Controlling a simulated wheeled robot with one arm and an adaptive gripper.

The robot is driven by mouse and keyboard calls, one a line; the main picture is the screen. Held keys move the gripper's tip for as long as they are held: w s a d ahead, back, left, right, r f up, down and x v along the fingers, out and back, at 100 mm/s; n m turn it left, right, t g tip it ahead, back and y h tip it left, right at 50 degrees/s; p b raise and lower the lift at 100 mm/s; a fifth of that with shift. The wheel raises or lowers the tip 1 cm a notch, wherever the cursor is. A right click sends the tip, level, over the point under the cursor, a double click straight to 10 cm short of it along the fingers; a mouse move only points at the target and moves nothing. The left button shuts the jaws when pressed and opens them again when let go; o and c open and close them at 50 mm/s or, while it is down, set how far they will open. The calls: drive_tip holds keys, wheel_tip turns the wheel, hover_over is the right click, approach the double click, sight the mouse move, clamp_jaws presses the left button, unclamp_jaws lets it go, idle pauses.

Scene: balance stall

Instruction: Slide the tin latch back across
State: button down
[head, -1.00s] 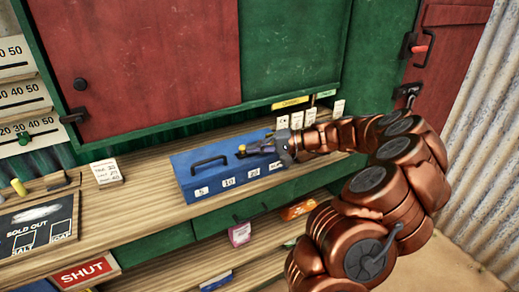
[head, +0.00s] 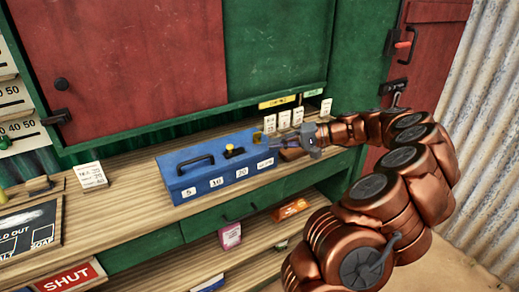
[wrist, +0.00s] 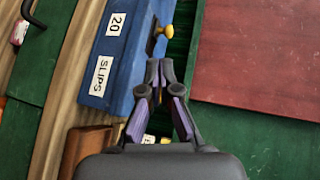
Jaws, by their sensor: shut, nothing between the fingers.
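The blue tin (head: 205,183) stands on the wooden counter, with a black handle and white labels on its front. Its latch has a yellow knob (head: 229,148) on a dark piece on top, right of the handle. In the wrist view the tin (wrist: 125,50) is at the upper left, and the knob (wrist: 166,31) is just beyond my fingertips. My gripper (head: 278,142) is by the tin's right end, to the right of the knob and apart from it. In the wrist view my gripper (wrist: 159,66) has its fingertips together, with nothing seen between them.
Price cards (head: 298,117) stand behind my gripper along the cabinet foot. A brown block (head: 291,153) is by the tin's right end. A white card (head: 91,175) stands to the left. The red and green cabinet panels (head: 276,45) rise behind the counter. Bare counter lies left of the tin.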

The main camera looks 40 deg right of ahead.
drive_tip(key=shift+v, duration=1.6)
drive_tip(key=shift+a+r, duration=0.1)
drive_tip(key=a+r+n+g+p, duration=0.1)
drive_tip(key=a+r+n+g, duration=0.15)
drive_tip(key=a, duration=0.65)
drive_tip(key=a+r+n+g+p, duration=0.1)
drive_tip(key=a+r+n+g, duration=0.15)
drive_tip(key=a, duration=0.55)
drive_tip(key=s+a+n+g+h+p, duration=0.15)
drive_tip(key=s+a+g, duration=0.4)
drive_tip(key=a, duration=0.85)
drive_tip(key=s+a+f+n+h+p, duration=0.1)
drive_tip(key=s+a+f+h, duration=0.1)
drive_tip(key=s, duration=0.4)
drive_tip(key=s+a+f+n+h, duration=0.1)
drive_tip(key=s+a+h, duration=0.15)
drive_tip(key=s, duration=0.25)
drive_tip(key=s+d+f+h+p, duration=0.1)
drive_tip(key=s+d+f+h, duration=0.1)
drive_tip(key=s, duration=0.4)
drive_tip(key=s+d+f+g+h+p, duration=0.1)
drive_tip(key=s+d+h, duration=0.1)
drive_tip(key=s, duration=0.3)
drive_tip(key=shift+s+d+f+h, duration=0.3)
drive_tip(key=shift+s+d+f, duration=0.1)
drive_tip(key=shift+d, duration=0.25)
